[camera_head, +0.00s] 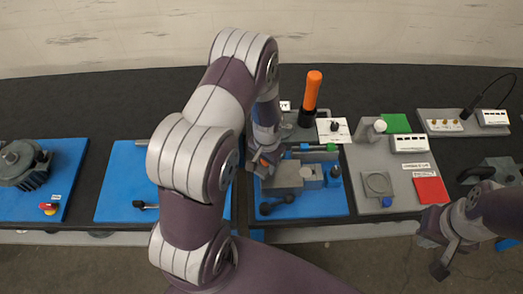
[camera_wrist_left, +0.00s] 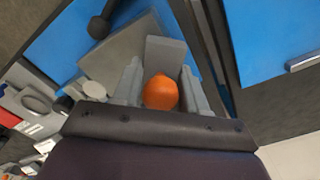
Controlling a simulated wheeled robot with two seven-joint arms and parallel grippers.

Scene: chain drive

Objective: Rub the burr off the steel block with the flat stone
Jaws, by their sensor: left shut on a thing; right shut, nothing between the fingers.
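My left gripper (camera_head: 263,168) is shut on the flat stone's orange knob, at the left end of the grey steel block (camera_head: 288,180) on the blue board. In the left wrist view the orange knob (camera_wrist_left: 160,92) sits between the fingers, with a grey slab (camera_wrist_left: 165,55) just past it. The steel block (camera_wrist_left: 120,48) lies beside that slab in this view. I cannot tell whether stone and block touch, and the burr is too small to make out. My right gripper (camera_head: 441,252) is shut and empty at the lower right, away from the block.
A dark-handled lever (camera_head: 278,204) lies at the front of the blue board (camera_head: 325,205). An orange-handled tool (camera_head: 311,90) stands behind. A grey panel (camera_head: 405,190) with red and green patches is to the right. Another blue board (camera_head: 115,205) is left, partly behind my arm.

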